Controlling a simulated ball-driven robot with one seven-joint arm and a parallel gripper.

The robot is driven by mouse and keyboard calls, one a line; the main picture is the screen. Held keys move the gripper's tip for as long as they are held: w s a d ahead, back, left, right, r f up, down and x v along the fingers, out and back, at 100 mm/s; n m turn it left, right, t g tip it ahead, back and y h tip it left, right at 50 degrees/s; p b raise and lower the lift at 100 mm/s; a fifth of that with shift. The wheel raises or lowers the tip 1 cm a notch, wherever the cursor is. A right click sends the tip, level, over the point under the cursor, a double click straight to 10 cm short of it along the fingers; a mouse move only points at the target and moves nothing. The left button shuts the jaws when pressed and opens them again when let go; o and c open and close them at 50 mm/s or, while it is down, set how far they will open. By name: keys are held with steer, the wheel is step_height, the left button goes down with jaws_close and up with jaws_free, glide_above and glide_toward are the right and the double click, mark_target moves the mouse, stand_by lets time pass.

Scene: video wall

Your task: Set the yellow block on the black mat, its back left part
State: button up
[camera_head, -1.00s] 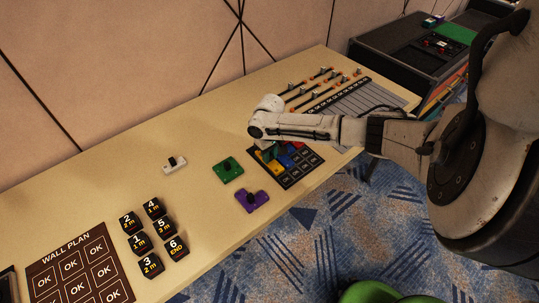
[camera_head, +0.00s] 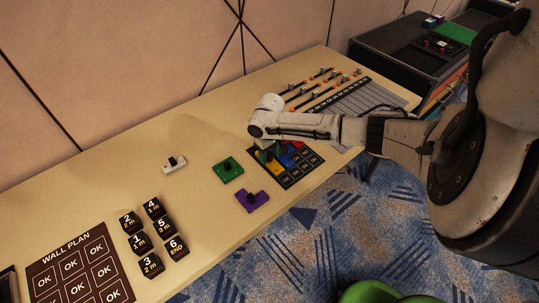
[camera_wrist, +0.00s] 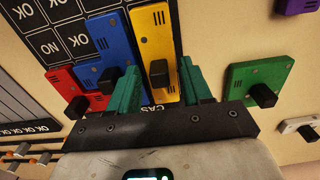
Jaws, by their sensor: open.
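The yellow block (camera_wrist: 165,38) lies flat on the black mat (camera_wrist: 75,40), along the edge beside the plain tabletop, with its black knob up. In the head view the mat (camera_head: 300,176) is partly hidden by my arm, and the block shows only as a sliver at its back left. My gripper (camera_wrist: 160,88) is open, its teal fingers on either side of the knob with gaps to it. In the wrist view a blue block (camera_wrist: 108,50) lies alongside the yellow one and a red block (camera_wrist: 62,82) beyond it, both on the mat.
A green block (camera_head: 228,171), a purple block (camera_head: 252,201) and a white block (camera_head: 173,165) lie on the table left of the mat. A slider panel (camera_head: 345,100) stands behind it. Numbered black tiles (camera_head: 155,238) and a wall plan (camera_head: 80,268) lie nearer the front left.

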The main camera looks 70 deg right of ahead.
mark_target(269, 155)
step_height(269, 155, up, 11)
steer(key=s+a+f, duration=0.2)
steer(key=s, duration=0.2)
steer(key=s+a+f+n+g, duration=0.1)
steer(key=s+a+f, duration=0.1)
steer(key=s, duration=0.3)
steer(key=s+a+f+g, duration=0.1)
steer(key=s+f, duration=0.3)
steer(key=shift+s+a+f, duration=0.1)
steer(key=shift+s+a, duration=0.25)
steer(key=shift+a, duration=0.05)
steer(key=s+a+f+n, duration=0.2)
steer(key=s+a, duration=0.1)
steer(key=a, duration=0.6)
steer(key=s+a+f+n, duration=0.1)
steer(key=s+a, duration=0.1)
steer(key=a, duration=0.7)
steer(key=w+a+r+n+t, duration=0.1)
steer(key=w+a+r+t, duration=0.2)
steer(key=w+a+r, duration=0.4)
steer(key=shift+a+n, duration=0.4)
steer(key=shift+a, duration=0.2)
